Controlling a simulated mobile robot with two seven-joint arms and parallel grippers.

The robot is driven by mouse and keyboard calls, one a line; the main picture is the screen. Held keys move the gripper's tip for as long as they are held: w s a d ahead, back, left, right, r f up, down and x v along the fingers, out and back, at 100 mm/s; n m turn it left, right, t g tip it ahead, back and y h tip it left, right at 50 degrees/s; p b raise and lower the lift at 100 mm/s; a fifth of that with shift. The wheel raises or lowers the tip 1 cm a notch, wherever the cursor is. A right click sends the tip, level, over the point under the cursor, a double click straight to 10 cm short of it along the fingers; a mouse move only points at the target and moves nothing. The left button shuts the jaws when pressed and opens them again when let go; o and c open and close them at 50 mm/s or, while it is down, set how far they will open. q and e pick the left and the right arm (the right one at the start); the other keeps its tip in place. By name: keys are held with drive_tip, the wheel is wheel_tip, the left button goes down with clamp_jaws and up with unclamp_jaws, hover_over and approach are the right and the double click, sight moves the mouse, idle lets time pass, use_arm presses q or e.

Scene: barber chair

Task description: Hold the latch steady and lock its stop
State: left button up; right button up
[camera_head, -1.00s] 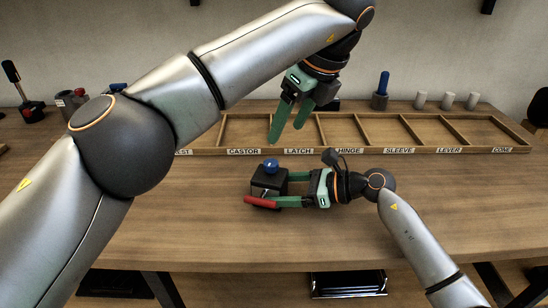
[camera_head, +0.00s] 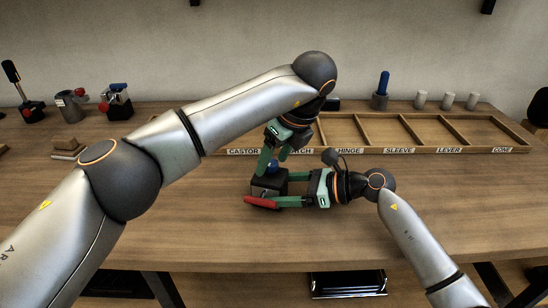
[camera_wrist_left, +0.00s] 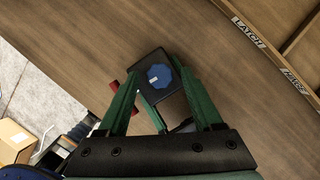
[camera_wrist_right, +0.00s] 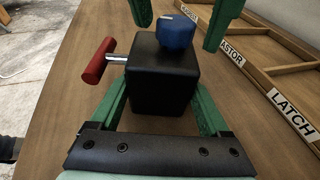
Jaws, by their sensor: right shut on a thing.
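The latch is a black block (camera_head: 266,187) on the table, with a blue knob (camera_wrist_right: 175,34) on top and a red T-handle (camera_wrist_right: 97,61) on a short metal rod at its side. My right gripper (camera_head: 284,189) is shut on the block, one finger on each side. My left gripper (camera_head: 272,160) is open and points down just above the blue knob, its fingers on either side. The left wrist view shows the knob (camera_wrist_left: 160,76) between the spread fingers. In the right wrist view, the left fingertips flank the knob from above and appear not to touch it.
A wooden compartment tray (camera_head: 385,152) with name labels, including LATCH, runs behind the block. Several devices, including a grey cup (camera_head: 70,108) and a red-knobbed fixture (camera_head: 115,103), stand at the back left. The table front is clear.

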use_arm(q)
clamp_jaws()
idle(0.3)
drive_tip(key=shift+a+m, duration=0.1)
drive_tip(key=shift+m, duration=0.2)
drive_tip(key=m+h, duration=0.1)
drive_tip(key=m, duration=0.2)
drive_tip(key=shift+s+a+m+t, duration=0.1)
drive_tip(key=shift+a+m+t, duration=0.05)
drive_tip(key=shift+m+t, duration=0.25)
use_arm(e)
drive_tip(key=shift+f, duration=0.1)
use_arm(q)
drive_tip(key=m+h, duration=0.2)
drive_tip(key=m, duration=0.2)
drive_tip(key=shift+a, duration=0.15)
drive_tip(key=m+h, duration=0.2)
drive_tip(key=m, duration=0.3)
drive_tip(key=shift+a, duration=0.15)
drive_tip(key=shift+a+m+g+h, duration=0.1)
drive_tip(key=shift+m+g+h, duration=0.35)
drive_tip(key=shift+m, duration=1.35)
